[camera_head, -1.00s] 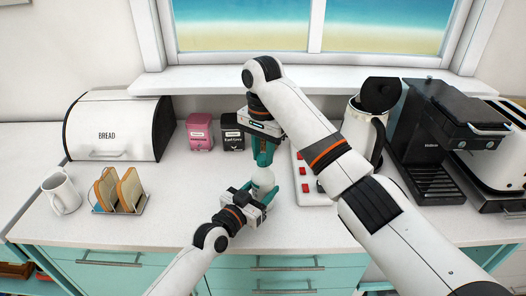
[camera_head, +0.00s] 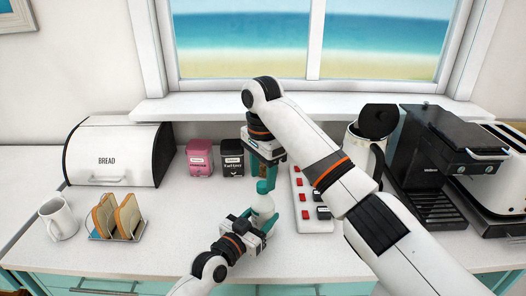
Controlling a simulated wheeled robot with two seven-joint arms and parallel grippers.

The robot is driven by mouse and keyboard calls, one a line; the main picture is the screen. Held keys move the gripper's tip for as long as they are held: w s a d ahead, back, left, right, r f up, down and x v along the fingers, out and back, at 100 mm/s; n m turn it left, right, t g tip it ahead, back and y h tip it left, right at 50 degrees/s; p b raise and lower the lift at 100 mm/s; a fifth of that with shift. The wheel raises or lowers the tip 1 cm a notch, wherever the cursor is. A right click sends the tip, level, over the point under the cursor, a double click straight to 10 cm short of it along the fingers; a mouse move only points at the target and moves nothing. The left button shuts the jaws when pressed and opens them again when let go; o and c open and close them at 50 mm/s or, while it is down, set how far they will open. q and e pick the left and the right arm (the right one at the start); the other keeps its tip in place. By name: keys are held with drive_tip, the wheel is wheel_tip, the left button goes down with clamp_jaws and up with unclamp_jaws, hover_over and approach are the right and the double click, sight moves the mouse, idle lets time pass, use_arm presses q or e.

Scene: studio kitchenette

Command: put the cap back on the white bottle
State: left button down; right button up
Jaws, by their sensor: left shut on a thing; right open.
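The white bottle (camera_head: 262,204) stands upright at the middle of the counter. My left gripper (camera_head: 257,221) is shut on its lower part and hides some of it. A teal piece that looks like the cap (camera_head: 263,187) sits on top of the bottle; its colour is close to that of my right gripper's fingers, so the edge between them is hard to tell. My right gripper (camera_head: 264,172) points down right above the bottle, with its teal fingers open and spread around or just above the cap.
Pink (camera_head: 199,158) and black (camera_head: 231,158) canisters stand behind the grippers. A white power strip with red switches (camera_head: 301,198) lies just right of the bottle. A toast rack (camera_head: 117,216), mug (camera_head: 58,219) and bread box (camera_head: 112,153) are left; a kettle (camera_head: 361,151) and coffee machine (camera_head: 430,165) are right.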

wheel_tip(320, 180, up, 10)
drive_tip(key=shift+r, duration=0.15)
use_arm(q)
drive_tip(key=c, duration=0.5)
unclamp_jaws()
drive_tip(key=b+v, duration=0.1)
drive_tip(key=v, duration=1.1)
use_arm(e)
drive_tip(key=shift+f, duration=0.65)
